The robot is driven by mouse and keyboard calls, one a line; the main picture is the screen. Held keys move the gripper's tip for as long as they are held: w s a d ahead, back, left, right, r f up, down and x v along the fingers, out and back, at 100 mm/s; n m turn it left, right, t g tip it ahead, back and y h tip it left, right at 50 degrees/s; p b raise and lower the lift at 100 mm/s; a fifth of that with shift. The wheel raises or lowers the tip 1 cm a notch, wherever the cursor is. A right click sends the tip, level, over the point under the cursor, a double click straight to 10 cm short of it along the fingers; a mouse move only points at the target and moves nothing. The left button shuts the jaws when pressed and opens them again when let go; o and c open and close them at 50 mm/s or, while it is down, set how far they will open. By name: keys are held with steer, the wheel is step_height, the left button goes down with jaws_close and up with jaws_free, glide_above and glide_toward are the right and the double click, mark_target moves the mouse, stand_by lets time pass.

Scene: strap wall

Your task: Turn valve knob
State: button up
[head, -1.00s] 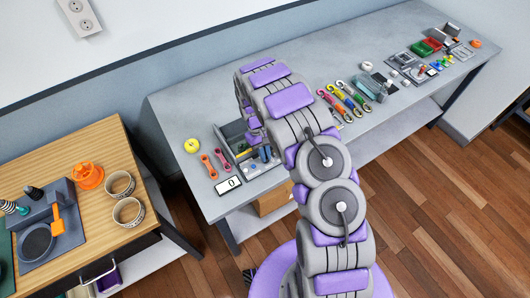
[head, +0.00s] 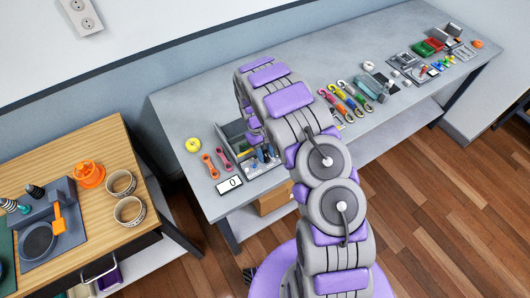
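My arm reaches out over the grey workbench and bends down at its far end. My gripper (head: 262,152) is low at a grey tray or box (head: 232,130) near the bench's left front. The arm hides much of the tray, and the fingers are too small and covered to tell open from shut. I cannot make out a valve knob for certain; small blue and dark parts show in the tray beside the gripper.
A yellow ring (head: 193,145), orange and pink wrench-like tools and a white display (head: 229,185) lie left of the tray. Coloured carabiners (head: 345,98) lie to the right. A wooden table (head: 85,130) with cups stands at left.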

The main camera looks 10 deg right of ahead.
steer(key=v, duration=1.7)
steer(key=shift+w+p, duration=0.15)
steer(key=shift+p, duration=0.3)
steer(key=shift+a+r, duration=0.1)
steer(key=shift+r, duration=0.1)
